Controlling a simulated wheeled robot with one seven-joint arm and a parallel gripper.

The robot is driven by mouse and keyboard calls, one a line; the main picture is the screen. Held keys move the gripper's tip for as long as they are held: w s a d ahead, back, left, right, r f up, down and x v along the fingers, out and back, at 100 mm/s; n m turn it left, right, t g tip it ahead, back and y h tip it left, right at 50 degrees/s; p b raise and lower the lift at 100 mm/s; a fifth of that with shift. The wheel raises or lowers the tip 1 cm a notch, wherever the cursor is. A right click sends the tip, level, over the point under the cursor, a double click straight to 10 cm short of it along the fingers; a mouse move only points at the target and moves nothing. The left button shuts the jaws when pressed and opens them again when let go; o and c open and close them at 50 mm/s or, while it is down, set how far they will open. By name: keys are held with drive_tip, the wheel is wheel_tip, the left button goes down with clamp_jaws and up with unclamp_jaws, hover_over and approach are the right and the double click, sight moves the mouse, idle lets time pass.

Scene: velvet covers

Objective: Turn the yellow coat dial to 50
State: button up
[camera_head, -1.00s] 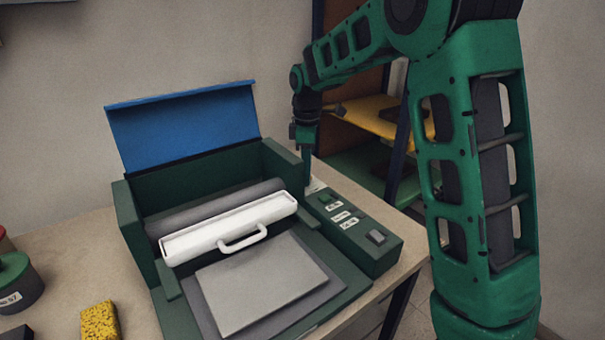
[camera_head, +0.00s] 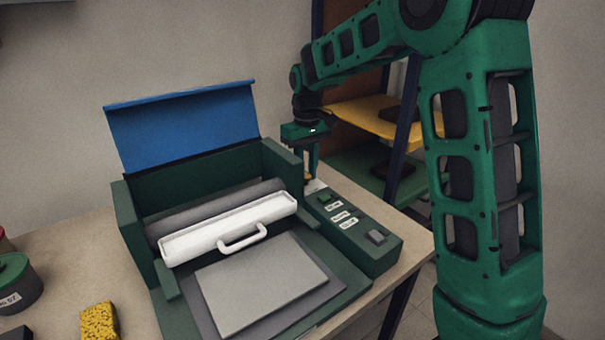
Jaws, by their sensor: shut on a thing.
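The yellow coat dial (camera_head: 308,178) shows as a small yellow patch at the far end of the control panel (camera_head: 371,258), to the right of the machine. My gripper (camera_head: 311,172) points down over that far end and is shut on the dial. The fingers cover most of the dial, and its pointer and scale cannot be read from here. A white plate (camera_head: 316,187) shows beside the fingertips.
The dark green machine (camera_head: 139,232) has its blue lid (camera_head: 185,128) raised, with a white handled bar (camera_head: 228,228) across it. Green buttons, labels and a grey switch (camera_head: 376,236) line the panel. A yellow sponge (camera_head: 99,321) and green tin (camera_head: 17,283) are at left. A shelf (camera_head: 372,115) stands behind.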

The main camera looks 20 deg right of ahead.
sight(306, 176)
drive_tip(key=m, duration=0.3)
drive_tip(key=shift+s+d+f+m, duration=0.1)
drive_tip(key=shift+s+d+m, duration=0.05)
drive_tip(key=shift+m, duration=0.25)
drive_tip(key=m, duration=0.4)
drive_tip(key=shift+m, duration=0.3)
drive_tip(key=o, duration=1)
drive_tip(key=shift+o, duration=0.2)
drive_tip(key=shift+r, duration=0.3)
wheel_tip(306, 176, up, 10)
